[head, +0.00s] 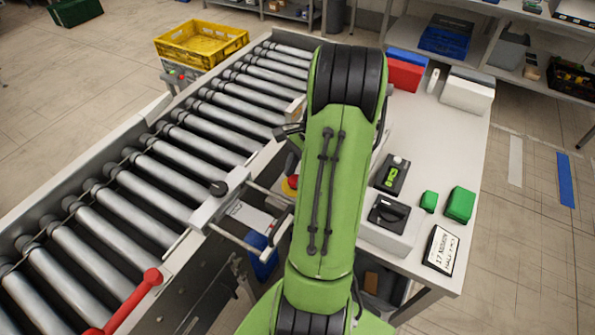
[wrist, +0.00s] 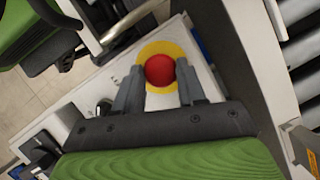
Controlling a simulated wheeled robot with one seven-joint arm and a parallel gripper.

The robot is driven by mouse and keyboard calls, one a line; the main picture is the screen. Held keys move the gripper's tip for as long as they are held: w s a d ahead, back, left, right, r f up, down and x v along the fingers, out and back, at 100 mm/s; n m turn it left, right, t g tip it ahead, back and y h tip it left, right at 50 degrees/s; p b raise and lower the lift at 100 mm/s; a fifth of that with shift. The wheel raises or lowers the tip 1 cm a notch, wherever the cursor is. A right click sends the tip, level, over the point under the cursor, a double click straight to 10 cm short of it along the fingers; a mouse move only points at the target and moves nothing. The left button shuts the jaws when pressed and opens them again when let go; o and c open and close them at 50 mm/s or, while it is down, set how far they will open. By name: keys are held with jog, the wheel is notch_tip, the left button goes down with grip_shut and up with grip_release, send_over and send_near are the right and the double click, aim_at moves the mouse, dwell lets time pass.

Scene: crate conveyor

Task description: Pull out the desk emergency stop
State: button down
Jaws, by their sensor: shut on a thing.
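The emergency stop (wrist: 159,70) is a round red button on a yellow ring, near the top middle of the wrist view. My gripper (wrist: 160,83) has its two grey fingers on either side of the red button, shut on it. In the head view a small part of the red and yellow emergency stop (head: 292,183) shows at the left edge of my green arm. The arm hides the rest of it and most of my gripper there.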

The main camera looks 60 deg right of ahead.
jog(key=shift+r+p, duration=0.85)
jog(key=shift+p, duration=0.6)
jog(key=shift+f, duration=0.2)
jog(key=c, duration=0.7)
grip_release()
jog(key=p+v, duration=0.5)
jog(key=v, duration=1)
jog(key=shift+d+r+p, duration=0.1)
jog(key=shift+r+p, duration=0.3)
